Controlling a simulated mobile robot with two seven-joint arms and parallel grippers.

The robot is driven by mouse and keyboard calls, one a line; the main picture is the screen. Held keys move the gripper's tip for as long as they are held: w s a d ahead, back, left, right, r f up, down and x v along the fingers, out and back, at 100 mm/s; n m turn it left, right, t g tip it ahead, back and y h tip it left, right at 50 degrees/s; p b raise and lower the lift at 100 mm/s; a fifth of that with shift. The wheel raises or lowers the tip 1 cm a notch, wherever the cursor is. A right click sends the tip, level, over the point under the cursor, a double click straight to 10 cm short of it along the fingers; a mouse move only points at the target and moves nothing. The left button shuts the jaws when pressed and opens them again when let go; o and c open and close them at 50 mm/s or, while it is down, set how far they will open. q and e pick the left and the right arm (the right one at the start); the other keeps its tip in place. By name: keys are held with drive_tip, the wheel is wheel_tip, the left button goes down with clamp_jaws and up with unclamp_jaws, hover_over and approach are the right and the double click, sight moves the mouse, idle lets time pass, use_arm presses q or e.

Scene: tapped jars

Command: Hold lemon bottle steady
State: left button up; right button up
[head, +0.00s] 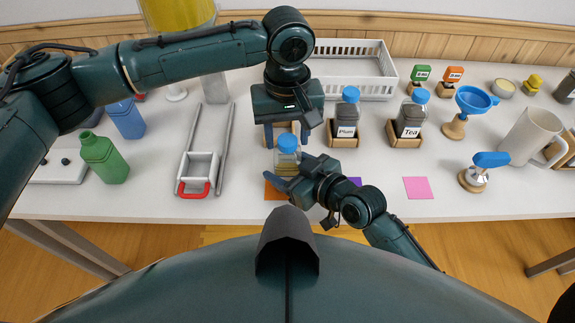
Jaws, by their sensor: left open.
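A small clear bottle with a blue cap (287,142) stands near the table's front edge, by an orange mat (275,191). Its label is hidden, so I cannot read whether it is lemon. My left gripper (291,140) points down from behind and above it, open, with its fingers on either side of the cap. My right gripper (290,174) reaches in from the lower right with its fingers around the bottle's lower body. I cannot tell whether they press on it. A wooden holder (270,133) is partly hidden behind the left gripper.
Bottles marked Plum (347,114) and Tea (411,115) stand in wooden holders to the right. A white basket (372,70) is behind. A green bottle (104,160) and a red-handled rack (196,175) are left. A pink mat (418,188) lies bare at the right.

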use_arm(q)
drive_tip(key=n, duration=0.9)
drive_tip(key=shift+n, duration=0.3)
